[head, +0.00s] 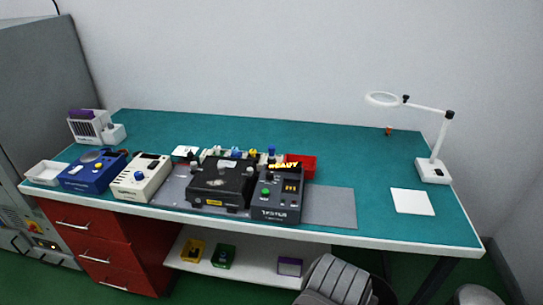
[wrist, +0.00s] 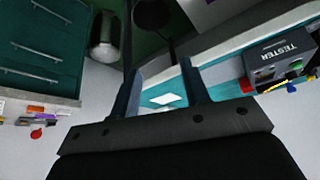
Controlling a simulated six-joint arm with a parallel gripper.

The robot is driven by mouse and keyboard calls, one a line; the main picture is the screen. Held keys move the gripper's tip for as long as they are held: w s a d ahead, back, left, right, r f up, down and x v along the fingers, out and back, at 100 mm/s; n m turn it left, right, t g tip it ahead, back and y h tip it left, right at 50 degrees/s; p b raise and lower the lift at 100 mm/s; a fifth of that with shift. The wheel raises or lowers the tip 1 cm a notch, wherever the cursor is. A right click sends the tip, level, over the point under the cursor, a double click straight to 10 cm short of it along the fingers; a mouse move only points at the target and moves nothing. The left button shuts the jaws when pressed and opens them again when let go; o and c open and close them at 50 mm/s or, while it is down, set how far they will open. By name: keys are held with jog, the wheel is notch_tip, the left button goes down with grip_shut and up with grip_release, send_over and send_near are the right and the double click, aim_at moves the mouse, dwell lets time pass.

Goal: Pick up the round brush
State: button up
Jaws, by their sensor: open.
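I cannot make out a round brush for certain in either view. A small orange-brown item (head: 388,130) stands at the back of the green-topped bench (head: 340,150), left of the lamp; it is too small to identify. My gripper (wrist: 160,68) shows in the wrist view with its two dark fingers apart and nothing between them. A white sheet (wrist: 166,99) shows beyond the fingers, and it lies on the bench's right side in the head view (head: 412,202). I cannot make out my gripper in the head view.
A black tester (head: 277,205), a black fixture box (head: 221,184), a cream unit (head: 142,178) and a blue unit (head: 92,172) line the bench's front left. A red bin (head: 301,166) sits behind the tester. A white magnifier lamp (head: 433,170) stands right. The back middle is clear.

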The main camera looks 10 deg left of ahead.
jog(key=w+d+r+n+g, duration=0.1)
jog(key=w+d+r+n, duration=0.35)
jog(key=w, duration=0.35)
jog(key=w+d+r+n+g, duration=0.1)
jog(key=w+d+r+n, duration=0.2)
jog(key=w+d+r, duration=0.4)
jog(key=w+a+r+n+g, duration=0.15)
jog(key=w+n, duration=0.35)
jog(key=w, duration=1.3)
jog(key=n+g+y, duration=0.2)
jog(key=n, duration=0.8)
send_over(272, 155)
notch_tip(272, 155, down, 4)
jog(key=shift+t, duration=0.25)
jog(key=f, duration=1.2)
jog(key=shift+w+a, duration=0.15)
jog(key=shift+w, duration=0.15)
jog(key=shift+w+f, duration=0.2)
jog(key=shift+f, duration=2.65)
jog(key=c, duration=0.7)
